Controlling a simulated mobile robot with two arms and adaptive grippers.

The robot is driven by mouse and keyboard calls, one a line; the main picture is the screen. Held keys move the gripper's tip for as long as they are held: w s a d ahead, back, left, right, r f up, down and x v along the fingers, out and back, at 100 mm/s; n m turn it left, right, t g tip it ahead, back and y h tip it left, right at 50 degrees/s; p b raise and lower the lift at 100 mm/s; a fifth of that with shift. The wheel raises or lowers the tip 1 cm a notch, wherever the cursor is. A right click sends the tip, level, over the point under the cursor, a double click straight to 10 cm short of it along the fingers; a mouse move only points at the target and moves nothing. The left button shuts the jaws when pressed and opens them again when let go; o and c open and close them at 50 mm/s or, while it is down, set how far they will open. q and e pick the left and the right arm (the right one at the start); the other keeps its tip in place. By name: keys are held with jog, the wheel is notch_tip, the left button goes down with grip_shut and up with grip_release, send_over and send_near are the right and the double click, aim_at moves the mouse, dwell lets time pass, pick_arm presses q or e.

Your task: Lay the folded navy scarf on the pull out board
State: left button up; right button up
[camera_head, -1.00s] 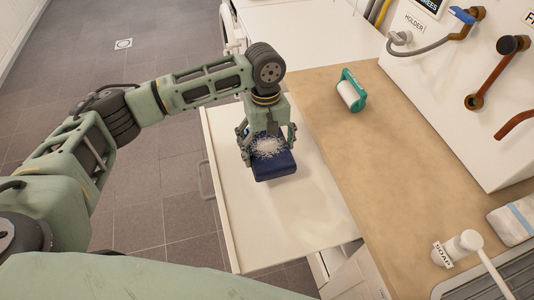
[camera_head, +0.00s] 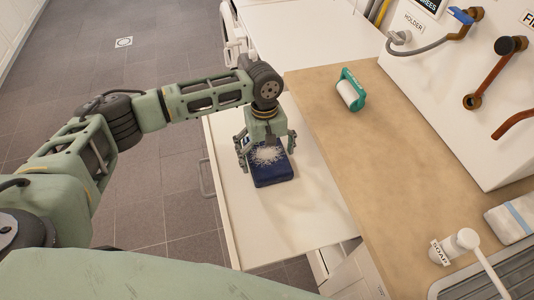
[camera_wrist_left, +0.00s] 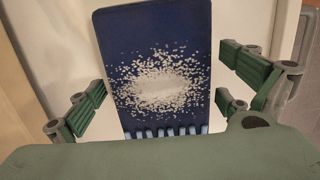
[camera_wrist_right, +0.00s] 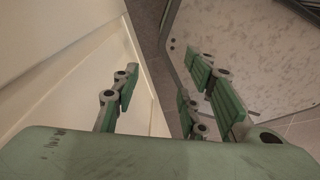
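The folded navy scarf (camera_head: 272,177) lies on the white pull out board (camera_head: 262,225), toward its far end. It is dark blue with a white speckled patch, and a pale fringe shows in the left wrist view (camera_wrist_left: 120,50). My left gripper (camera_head: 265,150) is just above the scarf. In the left wrist view its fingers (camera_wrist_left: 165,95) are spread, with a gap on both sides of the scarf. My right gripper is outside the head view. In the right wrist view its fingers (camera_wrist_right: 160,90) are apart with nothing between them.
The wooden counter (camera_head: 380,160) runs along the right of the board, holding a green-framed white roll (camera_head: 352,90) and a soap dispenser (camera_head: 455,248). A striped folded cloth (camera_head: 515,218) lies by the sink. The near part of the board is bare.

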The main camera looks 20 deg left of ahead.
aim_at(266, 150)
dwell(0.3)
pick_arm(q)
notch_tip(266, 150, up, 12)
jog(key=w+b, duration=0.1)
jog(key=shift+a+b, duration=0.3)
jog(key=shift+a, duration=0.1)
jog(key=shift+w+r, duration=0.1)
dwell(0.8)
